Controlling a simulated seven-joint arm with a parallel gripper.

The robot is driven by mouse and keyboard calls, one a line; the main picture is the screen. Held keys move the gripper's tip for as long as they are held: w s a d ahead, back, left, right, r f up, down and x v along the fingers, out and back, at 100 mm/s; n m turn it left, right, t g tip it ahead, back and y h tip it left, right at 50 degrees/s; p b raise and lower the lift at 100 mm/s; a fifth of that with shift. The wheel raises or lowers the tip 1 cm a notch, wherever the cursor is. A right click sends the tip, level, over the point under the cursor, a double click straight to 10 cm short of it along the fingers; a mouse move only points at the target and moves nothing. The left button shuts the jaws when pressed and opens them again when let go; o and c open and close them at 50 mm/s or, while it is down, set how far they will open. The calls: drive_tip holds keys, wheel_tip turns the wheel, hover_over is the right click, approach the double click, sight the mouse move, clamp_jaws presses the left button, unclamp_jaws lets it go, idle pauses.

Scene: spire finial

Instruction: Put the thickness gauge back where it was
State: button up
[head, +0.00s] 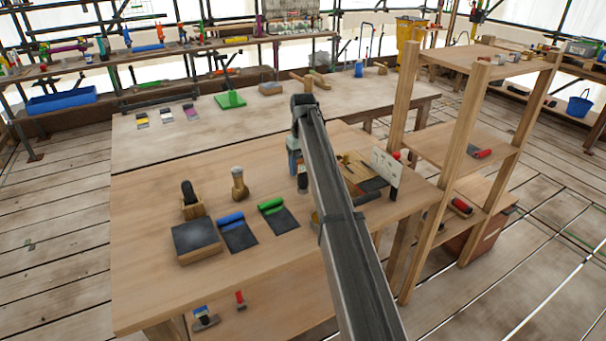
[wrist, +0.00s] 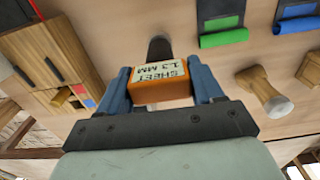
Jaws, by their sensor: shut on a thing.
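My gripper (wrist: 162,82) is shut on an orange block with a pale label reading "SHEET 1.3 MM" (wrist: 160,70), which appears to be the thickness gauge. The blue fingers press on its two sides. In the head view my gripper (head: 294,160) is over the middle of the near wooden table (head: 150,290), and my arm hides most of the held block. A dark, rounded piece (wrist: 160,47) shows just beyond the block in the wrist view; I cannot tell whether it belongs to it. Where the gauge stood before is not clear from these frames.
Left of my gripper are a wooden knob-shaped tool (head: 239,184), a green-edged dark sheet (head: 278,218), a blue-edged one (head: 237,232) and a dark-topped block (head: 196,240). On the right stand a white board (head: 386,172) and a wooden shelf (head: 470,150). The table's front left is clear.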

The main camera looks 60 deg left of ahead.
sight(303, 173)
drive_tip(key=shift+f, duration=1.7)
drive_tip(key=shift+f, duration=0.1)
drive_tip(key=o, duration=1.3)
drive_tip(key=shift+c, duration=0.2)
wheel_tip(303, 173, up, 12)
drive_tip(key=shift+r, duration=0.15)
drive_tip(key=shift+d, duration=0.1)
